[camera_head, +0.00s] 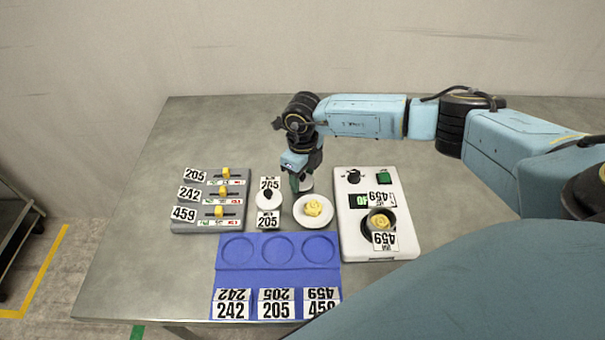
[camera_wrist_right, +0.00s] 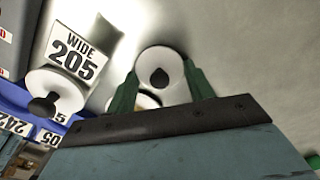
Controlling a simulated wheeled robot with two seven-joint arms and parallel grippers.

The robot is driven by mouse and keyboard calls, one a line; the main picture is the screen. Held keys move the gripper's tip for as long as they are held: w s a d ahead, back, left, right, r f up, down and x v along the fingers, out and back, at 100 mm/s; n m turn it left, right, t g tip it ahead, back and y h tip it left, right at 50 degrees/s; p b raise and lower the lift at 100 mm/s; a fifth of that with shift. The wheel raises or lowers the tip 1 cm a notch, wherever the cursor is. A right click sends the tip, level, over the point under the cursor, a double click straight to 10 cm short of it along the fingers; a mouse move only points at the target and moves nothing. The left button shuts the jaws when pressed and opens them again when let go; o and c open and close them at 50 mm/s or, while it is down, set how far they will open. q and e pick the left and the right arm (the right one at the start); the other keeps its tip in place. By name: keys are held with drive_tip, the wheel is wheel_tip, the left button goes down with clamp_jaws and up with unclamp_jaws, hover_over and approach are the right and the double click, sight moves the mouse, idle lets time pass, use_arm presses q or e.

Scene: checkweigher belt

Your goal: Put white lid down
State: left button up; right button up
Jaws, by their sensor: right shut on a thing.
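My right gripper (camera_head: 297,184) is shut on a white lid (camera_wrist_right: 175,62) with a black knob. In the right wrist view its green fingers (camera_wrist_right: 161,88) stand on either side of the lid. In the head view the lid (camera_head: 308,184) is mostly hidden behind the gripper. A white dish with a yellow piece (camera_head: 313,208) sits just in front of the gripper. Another white lid with a black knob (camera_head: 268,199) lies to the left between two 205 cards; it also shows in the right wrist view (camera_wrist_right: 57,90). My left gripper is out of view.
A grey slider panel (camera_head: 208,205) stands at the left. A blue tray (camera_head: 277,275) with three round recesses lies in front. A white scale (camera_head: 351,241) with a dark bowl (camera_head: 380,222) and 459 cards stands at the right. The grey table (camera_head: 150,240) is bare at far left.

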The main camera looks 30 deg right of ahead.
drive_tip(key=shift+f, duration=0.2)
drive_tip(key=o, duration=1)
drive_tip(key=shift+r, duration=0.2)
wheel_tip(320, 180, up, 12)
drive_tip(key=shift+p, duration=0.3)
